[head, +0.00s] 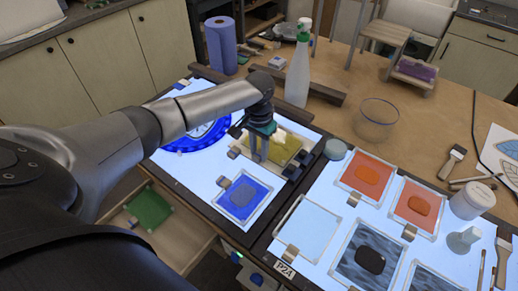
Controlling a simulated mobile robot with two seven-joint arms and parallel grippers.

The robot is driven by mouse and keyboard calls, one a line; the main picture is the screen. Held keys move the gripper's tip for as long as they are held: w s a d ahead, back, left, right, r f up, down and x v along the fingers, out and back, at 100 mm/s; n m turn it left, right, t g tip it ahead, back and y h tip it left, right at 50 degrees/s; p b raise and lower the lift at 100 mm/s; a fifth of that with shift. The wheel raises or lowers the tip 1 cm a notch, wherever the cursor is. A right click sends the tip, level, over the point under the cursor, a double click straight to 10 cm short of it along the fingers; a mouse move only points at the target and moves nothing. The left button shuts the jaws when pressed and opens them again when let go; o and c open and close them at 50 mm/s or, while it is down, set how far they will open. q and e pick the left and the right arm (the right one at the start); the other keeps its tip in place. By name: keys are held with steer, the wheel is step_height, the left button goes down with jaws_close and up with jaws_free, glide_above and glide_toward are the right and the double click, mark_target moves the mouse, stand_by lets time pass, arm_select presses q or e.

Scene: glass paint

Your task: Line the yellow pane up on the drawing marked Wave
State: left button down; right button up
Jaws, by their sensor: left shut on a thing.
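The yellow pane (285,148) is a light-framed square at the back of the left lit panel. My left gripper (260,156) reaches down onto it from above and is shut on it. The fingers hide its left part, so the exact hold is not clear. It overlaps dark blocks at its right; whether it touches the panel is unclear. I cannot read a drawing marked Wave in this view. My right gripper is not in view.
A blue pane (243,198) lies just in front, and a blue round piece (196,138) behind my forearm. The right panel holds orange panes (366,174), dark wavy panes (371,250) and a clear pane (306,226). A spray bottle (298,75) and glass bowl (376,118) stand behind.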

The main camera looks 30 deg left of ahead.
arm_select(q)
steer(key=c, duration=0.5)
jaws_free()
step_height(320, 180, up, 15)
steer(key=shift+r+p, duration=0.1)
steer(key=shift+p, duration=0.3)
